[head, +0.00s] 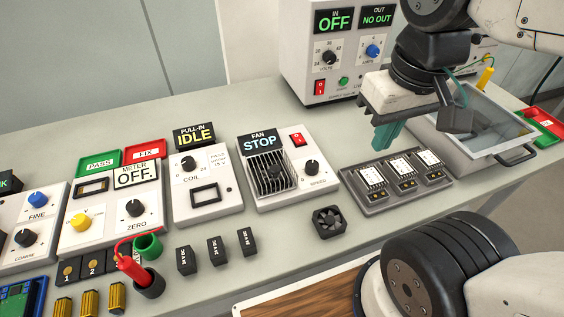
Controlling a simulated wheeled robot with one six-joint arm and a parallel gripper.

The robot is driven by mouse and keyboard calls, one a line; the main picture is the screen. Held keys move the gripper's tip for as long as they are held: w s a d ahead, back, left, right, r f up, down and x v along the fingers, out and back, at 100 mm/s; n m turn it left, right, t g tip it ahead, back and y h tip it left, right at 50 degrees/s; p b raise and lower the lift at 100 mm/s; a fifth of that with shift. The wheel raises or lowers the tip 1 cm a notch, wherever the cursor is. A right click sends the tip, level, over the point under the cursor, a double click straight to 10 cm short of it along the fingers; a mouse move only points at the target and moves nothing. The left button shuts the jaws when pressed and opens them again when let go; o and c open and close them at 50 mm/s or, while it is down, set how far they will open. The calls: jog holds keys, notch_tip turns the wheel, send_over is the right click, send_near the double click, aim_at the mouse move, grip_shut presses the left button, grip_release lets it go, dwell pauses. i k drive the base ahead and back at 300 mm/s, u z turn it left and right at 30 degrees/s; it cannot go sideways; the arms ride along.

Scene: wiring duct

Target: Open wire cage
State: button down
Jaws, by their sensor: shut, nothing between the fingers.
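A black barred wire cage (265,166) sits on the white fan unit (286,192) in the middle of the bench. Its bars run over the face of the unit, and it looks closed. A dark round part shows behind or at its lower end; I cannot tell which. My gripper (382,147) hangs to the right of the fan unit, above the back of the dark module tray. Its teal fingers point down, are shut together and hold nothing. The gripper is apart from the cage.
The fan unit has a STOP display (260,142), a red switch (297,139) and a knob (312,167). A loose black fan (328,222) lies in front. A module tray (372,207) is to the right, a coil tester (220,208) to the left, a power supply (296,62) behind.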

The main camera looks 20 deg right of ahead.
aim_at(275, 170)
jog(key=u, duration=0.05)
jog(key=k, duration=1)
jog(key=z, duration=0.75)
jog(key=i, duration=0.8)
jog(key=u, duration=0.75)
